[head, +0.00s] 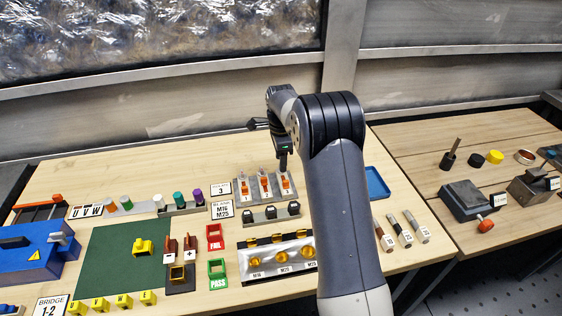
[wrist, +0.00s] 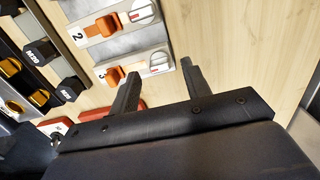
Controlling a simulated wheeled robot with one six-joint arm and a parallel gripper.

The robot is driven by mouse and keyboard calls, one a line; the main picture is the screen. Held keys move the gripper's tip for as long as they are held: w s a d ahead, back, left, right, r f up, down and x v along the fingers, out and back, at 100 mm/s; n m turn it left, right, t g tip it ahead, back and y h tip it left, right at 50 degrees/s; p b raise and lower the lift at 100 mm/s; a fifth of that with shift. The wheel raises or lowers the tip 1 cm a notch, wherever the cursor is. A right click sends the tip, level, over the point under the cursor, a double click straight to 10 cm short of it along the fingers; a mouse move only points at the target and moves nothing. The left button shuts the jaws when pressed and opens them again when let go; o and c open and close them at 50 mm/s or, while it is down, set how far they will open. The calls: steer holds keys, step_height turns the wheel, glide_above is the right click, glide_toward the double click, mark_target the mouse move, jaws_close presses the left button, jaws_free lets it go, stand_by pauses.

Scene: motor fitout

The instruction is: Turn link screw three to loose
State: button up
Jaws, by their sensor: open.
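Several grey link blocks with orange links stand in a row at the back middle of the bench in the head view; the rightmost (head: 286,183) is below my gripper (head: 283,163). In the wrist view a block marked 2 has an orange link (wrist: 102,27) and a white round screw (wrist: 143,11) with a red mark.
Black M-marked caps (head: 269,213) stand in front of the blocks. The wood bench behind the blocks is clear.

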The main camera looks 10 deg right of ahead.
steer(key=shift+f, duration=0.95)
steer(key=shift+c, duration=0.2)
steer(key=c, duration=0.9)
steer(key=shift+c, duration=0.2)
